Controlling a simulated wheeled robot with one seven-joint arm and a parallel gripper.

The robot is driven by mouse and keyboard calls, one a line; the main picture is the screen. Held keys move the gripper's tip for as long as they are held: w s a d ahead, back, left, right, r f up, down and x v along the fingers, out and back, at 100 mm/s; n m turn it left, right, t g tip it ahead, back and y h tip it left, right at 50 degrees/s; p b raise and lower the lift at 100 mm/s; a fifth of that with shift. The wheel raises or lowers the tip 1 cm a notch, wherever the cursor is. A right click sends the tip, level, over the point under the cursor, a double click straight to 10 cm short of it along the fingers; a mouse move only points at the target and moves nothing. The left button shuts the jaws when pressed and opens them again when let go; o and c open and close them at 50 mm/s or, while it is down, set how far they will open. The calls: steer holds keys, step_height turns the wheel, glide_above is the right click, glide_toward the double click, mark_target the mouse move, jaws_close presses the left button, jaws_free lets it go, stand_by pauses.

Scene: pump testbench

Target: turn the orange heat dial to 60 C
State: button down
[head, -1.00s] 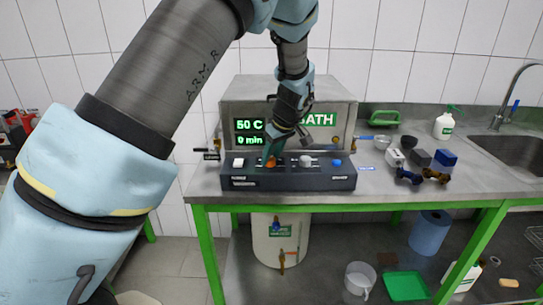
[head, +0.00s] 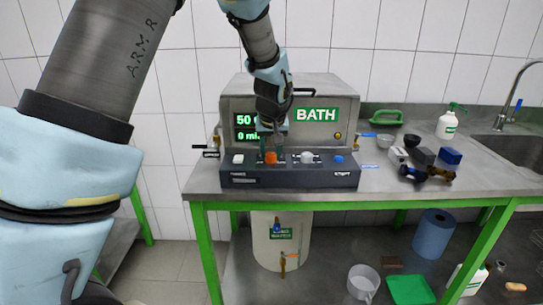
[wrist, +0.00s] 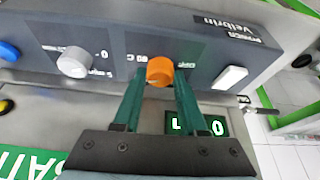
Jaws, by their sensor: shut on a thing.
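The orange heat dial (head: 271,157) is on the dark control panel (head: 290,180) of the bath. It also shows in the wrist view (wrist: 160,70), standing up from the panel. My gripper (head: 271,150) is above the panel, pointing down. In the wrist view its two green fingers (wrist: 161,76) are on either side of the dial, shut on it. The green display (head: 246,127) reads 50 at the top, with the rest of the line hidden behind my wrist. The dial's pointer mark cannot be made out.
A white button (head: 238,159) is left of the dial; a grey knob (head: 307,157) and a blue button (head: 339,159) are to its right. The metal bath housing (head: 345,107) stands close behind. Small blocks (head: 424,157) lie on the table to the right.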

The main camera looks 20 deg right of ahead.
steer(key=m, duration=0.2)
steer(key=m+h, duration=0.1)
steer(key=m, duration=0.1)
steer(key=shift+w+a+r+g+h+p, duration=0.1)
steer(key=shift+w+a+g+h+p, duration=0.05)
steer(key=shift+g+h+p, duration=0.2)
steer(key=shift+m+g+h+p, duration=0.3)
steer(key=shift+m+p, duration=0.3)
steer(key=shift+m, duration=0.6)
steer(key=shift+c, duration=2.2)
jaws_free()
steer(key=b+v, duration=0.2)
steer(key=v, duration=0.8)
steer(key=shift+r, duration=0.35)
